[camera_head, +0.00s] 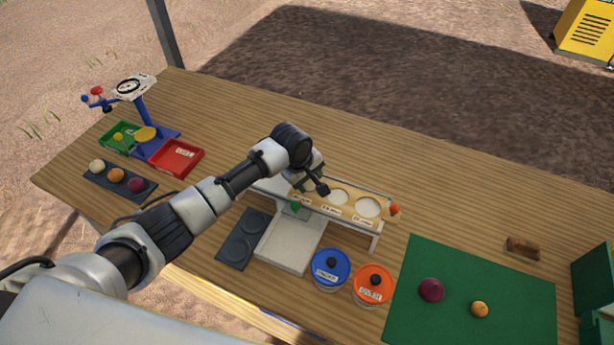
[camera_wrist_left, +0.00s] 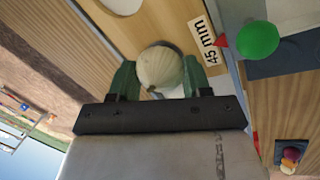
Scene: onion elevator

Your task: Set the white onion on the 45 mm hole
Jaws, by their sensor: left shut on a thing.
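In the left wrist view the white onion (camera_wrist_left: 160,68) sits between the two green fingers of my left gripper (camera_wrist_left: 159,78), which is shut on it. The onion is over the hole beside the "45 mm" label (camera_wrist_left: 209,42); part of the hole's dark rim shows behind it. I cannot tell whether it touches the board. In the head view my left gripper (camera_head: 310,186) is at the left end of the wooden hole board (camera_head: 353,207) and hides the onion. Two larger holes farther right on the board are uncovered. My right gripper is out of view.
A green ball (camera_head: 295,207) and a red ball (camera_head: 395,209) are at the board's ends. A blue-lidded jar (camera_head: 331,269) and an orange-lidded jar (camera_head: 373,285) stand in front. A green mat (camera_head: 460,265) holds a purple onion (camera_head: 431,290). A scale (camera_head: 143,108) stands far left.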

